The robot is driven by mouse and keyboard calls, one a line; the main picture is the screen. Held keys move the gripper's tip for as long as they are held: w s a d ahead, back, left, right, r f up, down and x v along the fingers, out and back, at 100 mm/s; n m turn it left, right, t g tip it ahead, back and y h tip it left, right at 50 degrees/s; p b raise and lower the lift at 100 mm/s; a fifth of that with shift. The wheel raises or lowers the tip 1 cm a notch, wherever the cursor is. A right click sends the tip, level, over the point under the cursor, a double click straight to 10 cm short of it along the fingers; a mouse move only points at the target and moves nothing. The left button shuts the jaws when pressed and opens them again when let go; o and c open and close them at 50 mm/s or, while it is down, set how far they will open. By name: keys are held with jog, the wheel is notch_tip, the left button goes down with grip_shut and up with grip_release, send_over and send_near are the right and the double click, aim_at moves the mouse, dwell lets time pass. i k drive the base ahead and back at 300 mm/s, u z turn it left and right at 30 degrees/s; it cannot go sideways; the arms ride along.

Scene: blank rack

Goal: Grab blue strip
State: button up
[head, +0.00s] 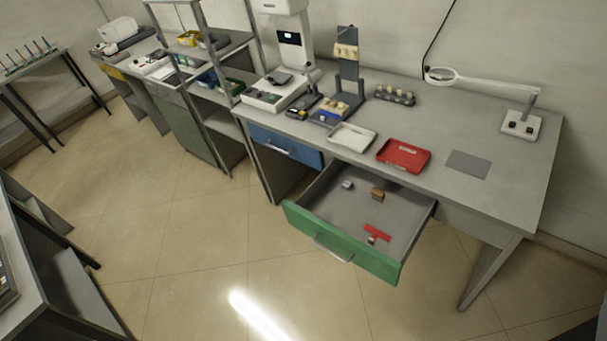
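I cannot make out a clear blue strip in the head view. The green-fronted drawer (340,243) under the grey workbench (500,200) is pulled open. Inside it lie a flat red strip (377,232), a small brownish block (372,240) beside it, a brown block (377,193) and a small light grey block (347,185). The blue drawer front (285,146) to its left looks shut. My gripper is not in view.
On the bench are a white tray (352,138), a red tray (404,155), a grey mat (468,164) and a magnifier lamp (521,124). A shelf rack (206,95) stands left. Another table (25,260) is at lower left. The tiled floor before the open drawer is clear.

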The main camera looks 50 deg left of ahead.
aim_at(328, 114)
jog(key=k, duration=1)
jog(key=u, duration=0.75)
jog(key=i, duration=1)
jog(key=z, duration=0.05)
